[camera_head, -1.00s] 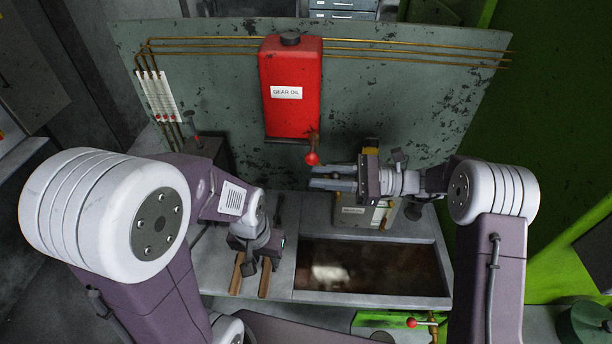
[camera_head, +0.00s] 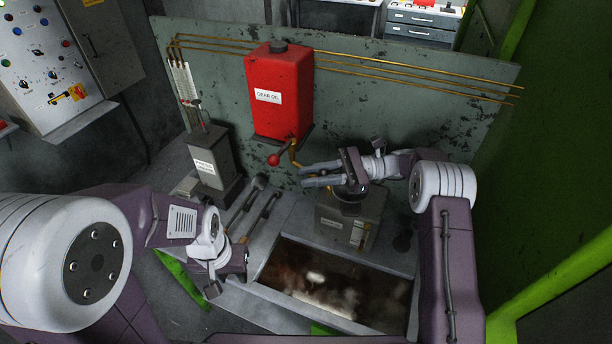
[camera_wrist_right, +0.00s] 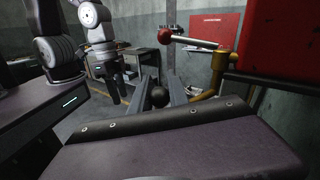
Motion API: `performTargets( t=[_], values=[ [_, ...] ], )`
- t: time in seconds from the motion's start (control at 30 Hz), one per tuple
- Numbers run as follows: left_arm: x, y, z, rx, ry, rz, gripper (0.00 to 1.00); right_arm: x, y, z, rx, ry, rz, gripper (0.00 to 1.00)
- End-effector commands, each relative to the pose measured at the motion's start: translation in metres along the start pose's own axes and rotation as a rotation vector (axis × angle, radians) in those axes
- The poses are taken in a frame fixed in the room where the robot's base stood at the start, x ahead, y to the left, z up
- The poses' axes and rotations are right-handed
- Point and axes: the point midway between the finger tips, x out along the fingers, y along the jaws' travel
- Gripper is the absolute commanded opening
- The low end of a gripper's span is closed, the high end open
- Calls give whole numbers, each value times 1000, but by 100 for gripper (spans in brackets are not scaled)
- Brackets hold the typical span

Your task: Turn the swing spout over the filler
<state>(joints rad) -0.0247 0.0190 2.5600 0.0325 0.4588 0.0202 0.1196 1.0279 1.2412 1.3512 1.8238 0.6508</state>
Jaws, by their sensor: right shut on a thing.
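The red gear oil tank (camera_head: 279,95) is on the green-grey panel. Below it are the brass spout (camera_head: 294,152) and a red ball lever (camera_head: 273,160). The lever (camera_wrist_right: 190,42) and brass pipe (camera_wrist_right: 205,95) also show in the right wrist view. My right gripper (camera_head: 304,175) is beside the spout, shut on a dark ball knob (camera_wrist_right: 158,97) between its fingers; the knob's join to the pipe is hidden. Under this gripper stands a grey box (camera_head: 335,228) with a dark round top, seemingly the filler. My left gripper (camera_head: 228,278) hangs low over the bench's left side; its jaws are unclear.
An open trough (camera_head: 262,282) of dark liquid lies in front of the grey box. Tools with wooden handles (camera_head: 262,220) lie to its left. A dark labelled post (camera_head: 206,165) stands further left. Brass pipes run along the panel's top. A control cabinet (camera_head: 45,70) is at far left.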

Motion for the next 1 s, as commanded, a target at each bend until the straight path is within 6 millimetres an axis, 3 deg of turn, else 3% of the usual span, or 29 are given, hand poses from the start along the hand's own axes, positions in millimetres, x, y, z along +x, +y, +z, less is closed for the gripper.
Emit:
performTargets(
  t=[0.47, 0.5, 0.53, 0.87, 1.0],
  values=[
    [0, 0, 0, 0, 0, 0, 36, -2, 0, -1, 2, -2, 5, 0],
    [0, 0, 0, 0, 0, 0, 36, -2, 0, -1, 2, -2, 5, 32],
    [0, 0, 0, 0, 0, 0, 36, -2, 0, -1, 2, -2, 4, 40],
    [0, 0, 0, 0, 0, 0, 36, -2, 0, 0, 0, -1, 3, 43],
    [6, 0, 1, 0, 0, 0, 36, -2, -3, 14, -4, 0, 3, 43]
  ],
)
